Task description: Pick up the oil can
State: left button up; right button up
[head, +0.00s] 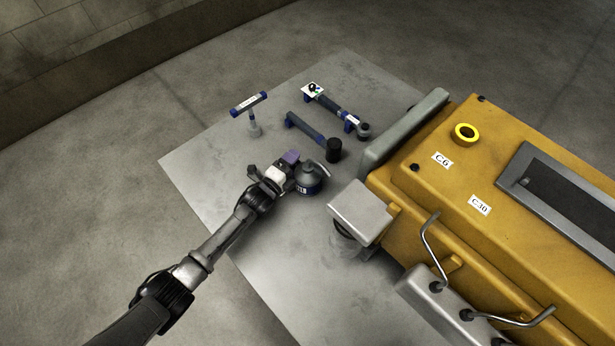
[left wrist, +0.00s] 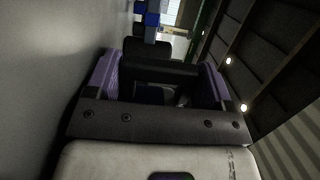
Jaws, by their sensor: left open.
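The oil can (head: 312,176) is a squat, round, blue-grey can with a darker band and pale lettering. It stands on the grey sheet near the yellow engine. My left gripper (head: 291,162), with purple finger pads, is open right beside the can, at its left and upper side in the head view. In the head view the gripper covers part of the can; I cannot tell whether they touch. In the left wrist view, a dark shape (left wrist: 160,70) lies between the purple fingers (left wrist: 160,85); I cannot tell what it is. My right gripper is not in view.
The yellow engine (head: 480,180) with a pale box (head: 358,211) stands right. The sheet (head: 200,165) is clear at left.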

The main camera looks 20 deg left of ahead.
pick_arm(q)
jog(key=shift+s, duration=0.15)
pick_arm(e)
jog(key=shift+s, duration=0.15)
pick_arm(q)
jog(key=shift+c, duration=0.6)
jog(key=c, duration=0.8)
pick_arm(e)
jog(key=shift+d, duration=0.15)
pick_arm(q)
jog(key=shift+r, duration=0.1)
notch_tip(320, 180, up, 10)
jog(key=p, duration=0.6)
jog(key=shift+r+p, duration=0.25)
jog(key=shift+p, duration=0.1)
notch_tip(320, 180, up, 47)
jog(key=p, duration=4.1)
jog(key=shift+r, duration=0.2)
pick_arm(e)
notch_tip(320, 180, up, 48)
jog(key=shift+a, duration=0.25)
